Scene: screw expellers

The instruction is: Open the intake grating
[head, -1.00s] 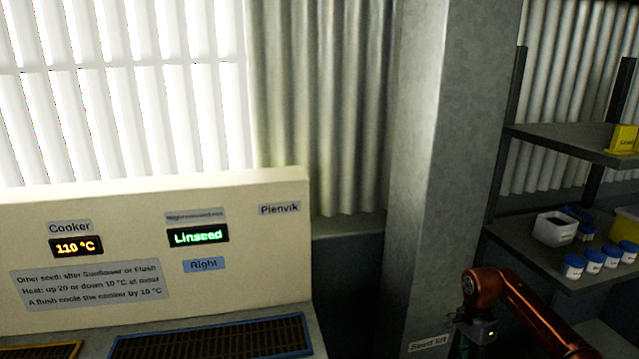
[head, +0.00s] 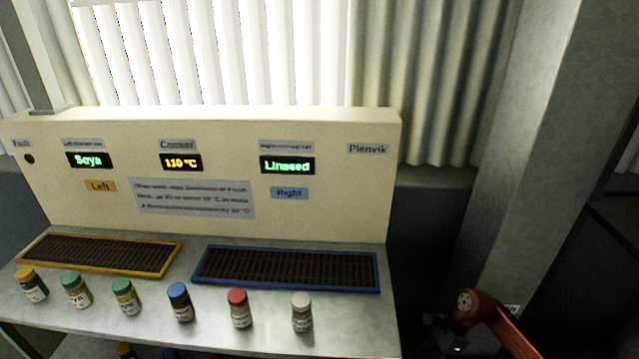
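Two dark slatted gratings lie on the grey bench in the head view. The left grating (head: 100,254) has a yellow frame, and the right grating (head: 285,268) has a blue frame. Both lie flat in the bench top. Which one, if either, is the intake grating cannot be told. My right arm (head: 490,318) comes in at the lower right, beyond the bench's right end and apart from both gratings. Its gripper fingers cannot be made out against the dark there. My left gripper is not in view.
Several capped jars (head: 180,302) stand along the bench (head: 350,325) in front of the gratings. A cream panel (head: 340,220) behind shows Soya, 110 °C and Linseed. A grey pillar (head: 510,150) stands at right. More jar caps show below the bench edge.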

